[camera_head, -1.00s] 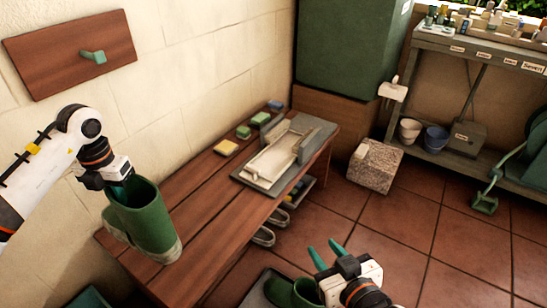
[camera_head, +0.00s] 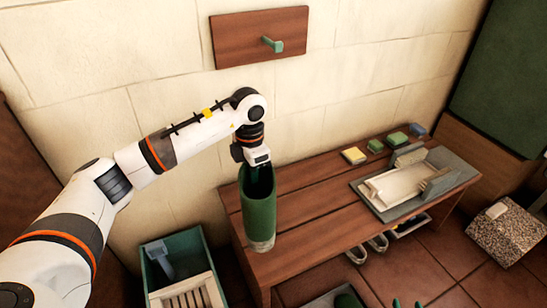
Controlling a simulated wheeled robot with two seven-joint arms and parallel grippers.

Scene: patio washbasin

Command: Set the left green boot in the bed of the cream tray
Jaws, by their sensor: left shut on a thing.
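My left gripper (camera_head: 259,176) is shut on the upper shaft of a green boot (camera_head: 260,215), which hangs upright with its sole down. The boot is at the left part of the wooden bench, in front of its edge in the picture; I cannot tell whether it touches the bench. The cream tray (camera_head: 392,189) lies on a grey base at the bench's right end, its bed empty.
Yellow (camera_head: 354,155), green (camera_head: 375,146) and blue (camera_head: 417,130) blocks lie along the bench's back. Grey upright blocks flank the cream tray. A green bin (camera_head: 180,262) stands at lower left. A wooden board with a green peg (camera_head: 272,44) is on the wall. The bench (camera_head: 320,205) middle is clear.

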